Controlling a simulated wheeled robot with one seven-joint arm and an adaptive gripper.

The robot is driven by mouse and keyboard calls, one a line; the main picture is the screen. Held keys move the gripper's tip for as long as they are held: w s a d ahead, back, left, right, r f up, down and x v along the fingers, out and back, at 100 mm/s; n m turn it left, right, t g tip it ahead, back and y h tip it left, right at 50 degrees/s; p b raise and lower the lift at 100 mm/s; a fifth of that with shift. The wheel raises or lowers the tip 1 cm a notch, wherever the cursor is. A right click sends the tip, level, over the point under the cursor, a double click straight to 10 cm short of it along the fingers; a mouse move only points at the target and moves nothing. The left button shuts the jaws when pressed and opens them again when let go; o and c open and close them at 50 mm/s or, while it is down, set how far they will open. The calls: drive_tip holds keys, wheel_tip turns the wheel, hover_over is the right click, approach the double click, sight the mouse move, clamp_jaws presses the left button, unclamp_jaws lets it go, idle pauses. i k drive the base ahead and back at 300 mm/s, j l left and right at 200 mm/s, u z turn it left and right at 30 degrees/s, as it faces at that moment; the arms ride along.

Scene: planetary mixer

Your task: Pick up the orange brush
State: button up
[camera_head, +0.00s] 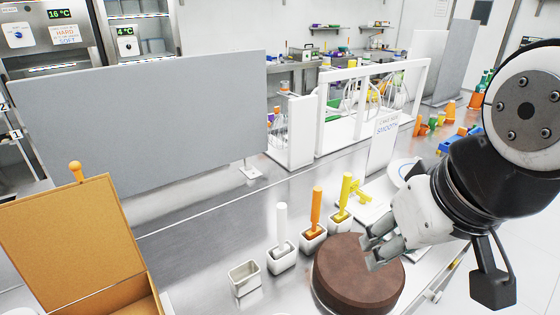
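The orange brush (317,207) stands upright, handle up, in a small white cup (313,237) on the steel table. Its lower end is hidden in the cup. A white brush (282,224) stands in a cup to its left. A yellow brush (346,191) stands in a cup to its right. My gripper (368,251) is to the right of the orange brush and nearer the camera, over the round brown cake (352,281). Its fingers look apart with nothing between them. I cannot tell whether they touch the cake.
An empty white cup (244,279) stands left of the others. An open cardboard box (75,252) is at the lower left. A grey panel (150,121) and a white-framed unit (322,122) stand behind. A sign (384,143) stands behind the yellow brush. The table left of the cups is clear.

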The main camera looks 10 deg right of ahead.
sight(315, 232)
drive_tip(key=k+j+u, duration=0.15)
drive_tip(key=j+u, duration=0.2)
drive_tip(key=k+j+u, duration=0.1)
drive_tip(key=j+u, duration=0.25)
drive_tip(key=j, duration=0.15)
